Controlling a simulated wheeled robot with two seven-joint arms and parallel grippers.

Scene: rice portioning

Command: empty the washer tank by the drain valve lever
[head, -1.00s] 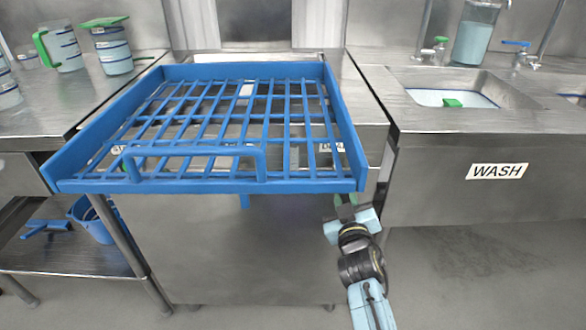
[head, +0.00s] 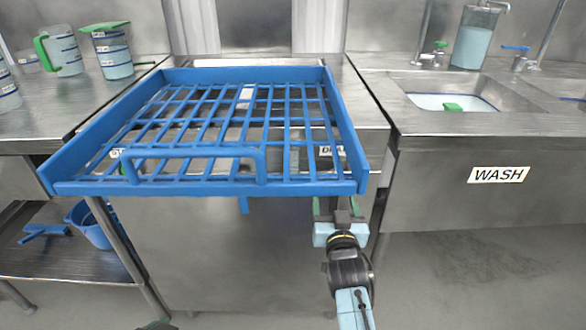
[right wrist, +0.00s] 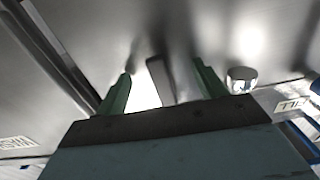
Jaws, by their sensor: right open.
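The steel washer cabinet (head: 215,255) stands in the middle under a blue rack. A label partly reading "DR" (head: 331,151) shows through the rack at its right front. My right gripper (head: 338,205) is open just below the rack's front right corner, against the cabinet's front. In the right wrist view, a grey bar-like piece (right wrist: 160,78) lies between the green fingers, apart from both; I cannot tell whether it is the drain valve lever. A round metal knob (right wrist: 241,79) is beside the right finger.
The blue rack (head: 210,188) overhangs the right gripper. A sink unit with a "WASH" label (head: 498,175) stands at the right. A counter with measuring jugs (head: 66,52) and a lower shelf with a blue bucket (head: 90,228) are at the left. The floor at the right is clear.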

